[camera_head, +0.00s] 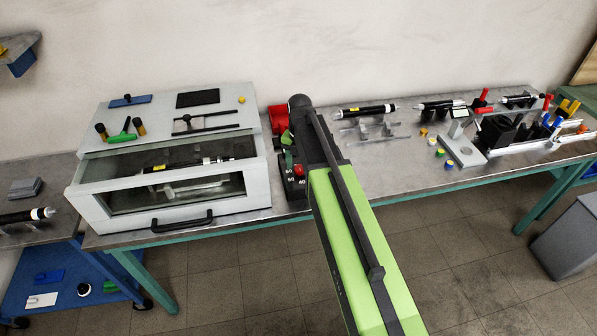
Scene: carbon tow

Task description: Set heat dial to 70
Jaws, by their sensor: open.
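A small dark control box (294,191) stands on the bench just right of the white oven-like cabinet. A red knob (298,170), which looks like the heat dial, sits on it among small white numbers. The setting it points to is too small to read. My arm reaches up from the bottom right and its dark wrist hangs just behind and above the box. My gripper (288,152) shows partly, as green finger pieces beside the wrist close to the red knob. It is open, and I cannot tell whether it touches the knob. The wrist and arm hide part of the box.
The white cabinet (235,208) with a glass front and black handle stands left of the box. A red block (279,118) is behind the wrist. Black tubes (366,111) and metal fixtures lie to the right on the bench. A grey bin (570,242) stands at the far right.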

